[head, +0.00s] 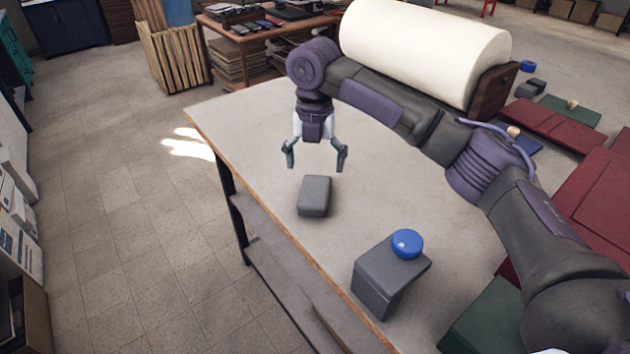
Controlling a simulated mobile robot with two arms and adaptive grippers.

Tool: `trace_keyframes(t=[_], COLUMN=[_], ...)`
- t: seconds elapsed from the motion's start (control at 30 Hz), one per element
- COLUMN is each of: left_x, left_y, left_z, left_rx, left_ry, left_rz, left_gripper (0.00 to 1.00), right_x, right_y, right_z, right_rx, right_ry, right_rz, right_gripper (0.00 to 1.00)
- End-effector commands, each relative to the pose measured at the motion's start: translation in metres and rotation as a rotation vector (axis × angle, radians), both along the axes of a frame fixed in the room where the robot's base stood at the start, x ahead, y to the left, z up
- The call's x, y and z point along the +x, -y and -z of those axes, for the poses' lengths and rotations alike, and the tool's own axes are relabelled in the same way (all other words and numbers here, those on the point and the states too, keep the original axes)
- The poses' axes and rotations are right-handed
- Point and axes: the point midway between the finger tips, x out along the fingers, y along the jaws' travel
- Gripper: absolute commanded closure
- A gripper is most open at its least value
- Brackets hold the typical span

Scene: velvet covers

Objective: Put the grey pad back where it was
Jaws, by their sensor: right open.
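A small grey pad (315,196), a rounded block, lies on the pale table top near its left edge. My right gripper (316,167) points down just above and behind it, its two fingers spread and nothing between them. The gripper appears apart from the pad. A larger dark grey block (378,282) stands nearer the front edge, with a round blue piece (407,243) on its top. My left gripper is not in view.
The table (235,122) has clear room left of and behind the pad. A big cream roll (425,50) lies along the back. Dark red panels (560,125) and a green pad (490,318) are on the right. My right arm spans the table's right side.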

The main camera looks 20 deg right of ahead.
Motion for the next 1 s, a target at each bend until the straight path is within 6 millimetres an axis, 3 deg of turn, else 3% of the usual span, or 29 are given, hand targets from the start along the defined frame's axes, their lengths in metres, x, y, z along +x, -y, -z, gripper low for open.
trace_keyframes(t=[0.1, 0.3, 0.8, 1.0], left_x=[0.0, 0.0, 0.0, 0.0], left_y=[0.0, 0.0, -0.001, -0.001], left_z=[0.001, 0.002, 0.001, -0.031], left_rx=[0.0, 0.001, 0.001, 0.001], left_ry=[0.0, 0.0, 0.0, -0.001], left_rz=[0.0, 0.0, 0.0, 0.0], left_gripper=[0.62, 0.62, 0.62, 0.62], right_x=[0.0, 0.0, 0.0, 0.0], right_y=[-0.001, -0.001, 0.0, 0.0], right_z=[-0.023, -0.043, -0.047, -0.078], right_rx=[0.001, -0.001, 0.0, 0.0], right_ry=[0.002, 0.0, 0.0, 0.0], right_rz=[0.0, 0.0, 0.0, 0.0], right_gripper=[0.08, 0.08, 0.08, 0.08])
